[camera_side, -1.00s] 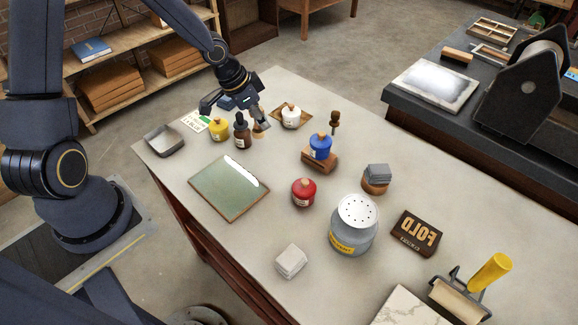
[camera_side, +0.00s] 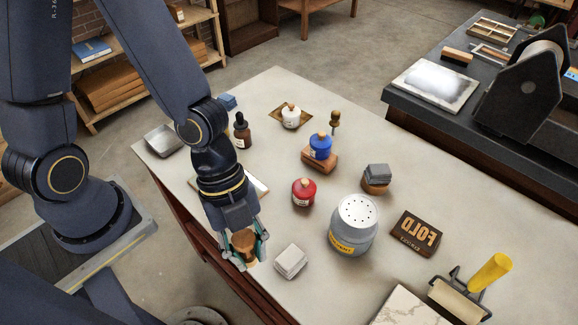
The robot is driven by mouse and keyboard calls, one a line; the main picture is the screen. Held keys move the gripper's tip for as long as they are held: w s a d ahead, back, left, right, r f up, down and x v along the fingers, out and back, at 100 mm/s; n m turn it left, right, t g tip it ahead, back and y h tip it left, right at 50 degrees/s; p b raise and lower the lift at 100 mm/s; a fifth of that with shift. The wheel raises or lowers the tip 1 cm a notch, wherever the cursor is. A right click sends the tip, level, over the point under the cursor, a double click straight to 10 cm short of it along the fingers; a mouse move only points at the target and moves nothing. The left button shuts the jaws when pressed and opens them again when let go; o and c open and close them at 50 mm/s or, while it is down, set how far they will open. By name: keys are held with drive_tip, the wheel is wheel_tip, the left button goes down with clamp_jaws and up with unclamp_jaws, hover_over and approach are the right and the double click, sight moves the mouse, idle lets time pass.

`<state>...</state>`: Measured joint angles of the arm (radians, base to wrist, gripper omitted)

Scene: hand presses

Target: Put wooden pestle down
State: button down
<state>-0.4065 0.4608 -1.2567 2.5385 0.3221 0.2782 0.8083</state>
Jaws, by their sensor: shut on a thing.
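The wooden pestle (camera_side: 243,246) is brown and rounded, and only its lower part shows between my fingers. My gripper (camera_side: 246,256) is shut on it near the table's front-left edge, just left of a pale grey block (camera_side: 291,261). I cannot tell whether the pestle touches the worktable (camera_side: 325,270) or hangs just above it.
A red jar (camera_side: 304,192) and a grey shaker canister (camera_side: 354,225) stand to the right. A blue jar (camera_side: 320,146), a dropper bottle (camera_side: 242,132) and a metal tray (camera_side: 165,138) are farther back. The table's front edge is close to my gripper.

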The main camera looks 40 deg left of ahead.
drive_tip(key=shift+s+d+r+m, duration=0.15)
drive_tip(key=shift+s+d+m, duration=0.2)
drive_tip(key=shift+s, duration=0.4)
drive_tip(key=w+d+f, duration=0.4)
drive_tip(key=d+f, duration=0.1)
drive_tip(key=w+d+f, duration=0.4)
drive_tip(key=w+d, duration=0.1)
drive_tip(key=shift+w+d+f, duration=0.1)
drive_tip(key=shift+w+f, duration=0.05)
drive_tip(key=shift+f, duration=0.2)
drive_tip(key=shift+w+f, duration=0.1)
drive_tip(key=shift+f, duration=1.55)
drive_tip(key=shift+f, duration=0.1)
drive_tip(key=c, duration=0.7)
unclamp_jaws()
